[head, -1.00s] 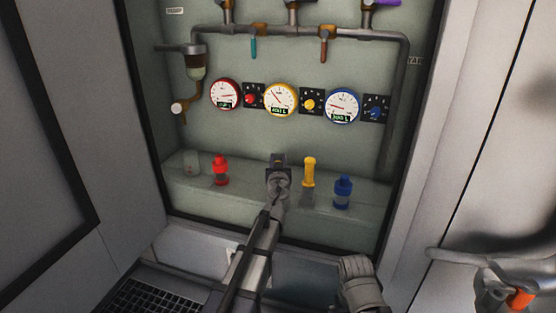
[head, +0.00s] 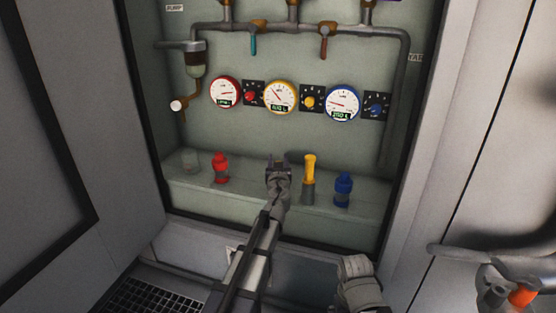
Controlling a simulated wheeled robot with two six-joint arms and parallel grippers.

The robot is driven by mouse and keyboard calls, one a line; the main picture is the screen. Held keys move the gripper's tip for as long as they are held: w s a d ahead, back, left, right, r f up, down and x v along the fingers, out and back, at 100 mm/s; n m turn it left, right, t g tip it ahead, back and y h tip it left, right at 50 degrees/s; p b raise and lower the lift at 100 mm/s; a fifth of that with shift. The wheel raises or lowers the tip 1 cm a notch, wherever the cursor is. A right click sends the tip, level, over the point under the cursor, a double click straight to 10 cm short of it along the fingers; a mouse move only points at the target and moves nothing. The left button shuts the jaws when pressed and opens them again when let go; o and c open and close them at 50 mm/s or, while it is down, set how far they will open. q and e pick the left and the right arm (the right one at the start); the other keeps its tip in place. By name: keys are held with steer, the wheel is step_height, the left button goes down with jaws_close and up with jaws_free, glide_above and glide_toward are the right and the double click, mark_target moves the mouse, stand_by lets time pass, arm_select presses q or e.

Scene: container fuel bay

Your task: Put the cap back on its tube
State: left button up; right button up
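Several small vessels stand on the pale ledge (head: 240,200) inside the bay. A red vessel (head: 221,168) stands left of my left gripper and a blue vessel (head: 343,190) at the right.
Red (head: 224,92), yellow (head: 280,97) and blue (head: 342,103) gauges with knobs line the back wall. Pipes with hanging valve handles run above them. The bay's frame and side walls bound the ledge. A grey pipe and an orange part (head: 522,297) are at lower right.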

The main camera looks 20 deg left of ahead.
arm_select(q)
steer(key=shift+o, duration=1.4)
